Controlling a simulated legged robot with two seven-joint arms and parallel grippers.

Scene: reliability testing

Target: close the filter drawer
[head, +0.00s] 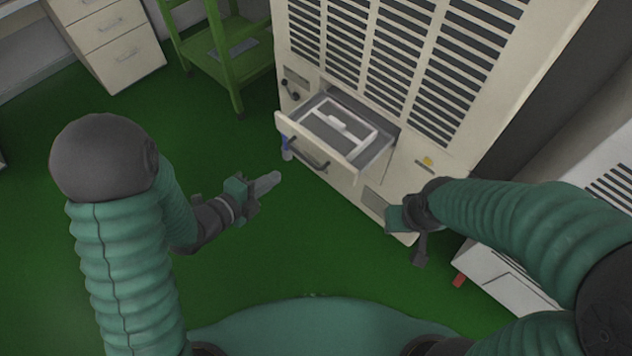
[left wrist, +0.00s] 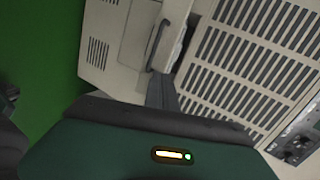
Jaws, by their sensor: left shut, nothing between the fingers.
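The filter drawer (head: 318,150) stands pulled out of the lower part of a large cream cabinet. Its front has a dark bar handle (head: 309,157), and a white rectangular frame (head: 340,126) lies inside. My left gripper (head: 272,182) is shut and empty, in front of and to the left of the drawer front, apart from it in the head view. In the left wrist view the left fingers (left wrist: 162,92) show below the drawer handle (left wrist: 157,45). My right gripper (head: 420,252) hangs near the cabinet's lower right; its fingers are too unclear to judge.
The cream cabinet (head: 405,118) has several columns of dark vents. A green metal stand (head: 228,65) is at its left, and a cream drawer unit (head: 118,45) at the back left. A white machine (head: 510,285) stands at the right. Green floor (head: 300,250) lies free before the drawer.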

